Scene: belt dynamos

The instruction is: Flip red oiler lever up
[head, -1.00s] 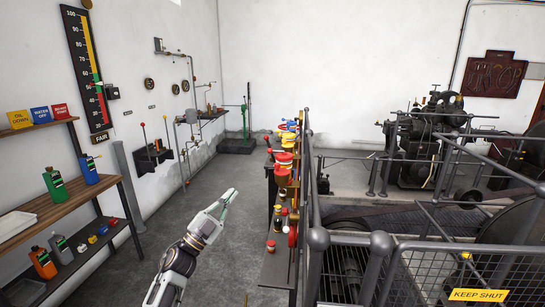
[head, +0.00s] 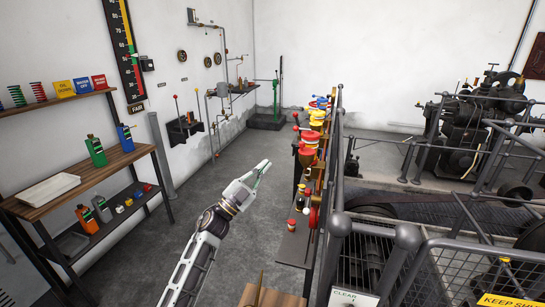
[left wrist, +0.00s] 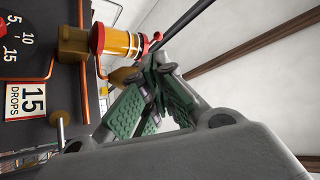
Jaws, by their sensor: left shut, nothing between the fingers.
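The oilers stand in a row on a dark rack beside the railing, in the middle of the head view. A red oiler (head: 308,153) is nearest my left gripper (head: 264,166), with yellow and blue ones behind it. The gripper is left of the rack, apart from it, shut and empty. In the left wrist view, an oiler with a red cap and amber glass (left wrist: 120,42) lies beyond the green-padded fingers (left wrist: 150,80). A small red part (left wrist: 156,38) shows at its end; I cannot tell if it is the lever. My right gripper is out of view.
A "15 drops" card (left wrist: 26,100) is fixed on the dark panel in the left wrist view. A grey railing (head: 336,190) runs along the rack's right side. Wooden shelves (head: 100,178) stand at left. The floor between is clear.

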